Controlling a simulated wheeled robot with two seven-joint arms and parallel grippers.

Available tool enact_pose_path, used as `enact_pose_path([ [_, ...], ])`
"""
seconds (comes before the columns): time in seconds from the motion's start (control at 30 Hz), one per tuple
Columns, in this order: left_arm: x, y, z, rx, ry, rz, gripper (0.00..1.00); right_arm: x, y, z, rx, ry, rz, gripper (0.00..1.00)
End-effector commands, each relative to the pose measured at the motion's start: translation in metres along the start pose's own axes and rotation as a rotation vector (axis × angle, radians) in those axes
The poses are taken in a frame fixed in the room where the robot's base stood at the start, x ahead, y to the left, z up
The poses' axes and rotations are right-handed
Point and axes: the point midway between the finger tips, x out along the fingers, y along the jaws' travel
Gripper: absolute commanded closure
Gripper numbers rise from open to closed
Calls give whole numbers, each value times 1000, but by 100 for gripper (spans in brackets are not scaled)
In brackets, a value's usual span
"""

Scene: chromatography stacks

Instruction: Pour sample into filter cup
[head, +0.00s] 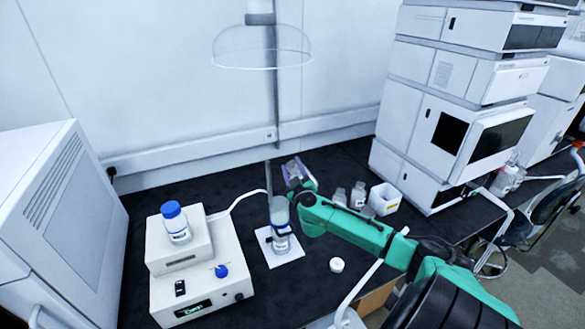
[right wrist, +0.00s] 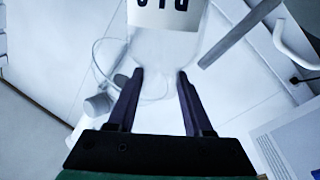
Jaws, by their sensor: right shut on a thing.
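My right gripper (head: 297,181) is shut on a clear sample bottle (right wrist: 165,50) with a white label. In the head view the sample bottle (head: 291,168) is small and looks tilted, just behind and above the filter cup (head: 279,208). The filter cup sits on top of a clear labelled filter bottle (head: 280,240), which stands upright on a white square plate (head: 294,253). In the right wrist view both fingers press the bottle's clear lower part, and its label lettering is upside down. I cannot tell whether liquid is flowing. My left gripper is not in view.
A white pump unit (head: 238,283) carries a blue-capped bottle (head: 175,222) left of the filter. A small white cap (head: 336,265) lies on the dark bench. Small bottles (head: 358,195) and a white box (head: 385,198) stand behind my right arm. A metal pole (head: 275,110) rises behind.

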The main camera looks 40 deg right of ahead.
Motion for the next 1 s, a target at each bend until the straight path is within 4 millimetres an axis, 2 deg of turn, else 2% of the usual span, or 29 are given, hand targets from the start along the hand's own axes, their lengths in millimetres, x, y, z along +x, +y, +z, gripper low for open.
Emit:
enact_pose_path([
  [0.2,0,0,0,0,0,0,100,0,-3,3,-95,20,1,100],
  [1.0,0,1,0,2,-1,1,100,-1,-7,7,-199,41,2,100],
])
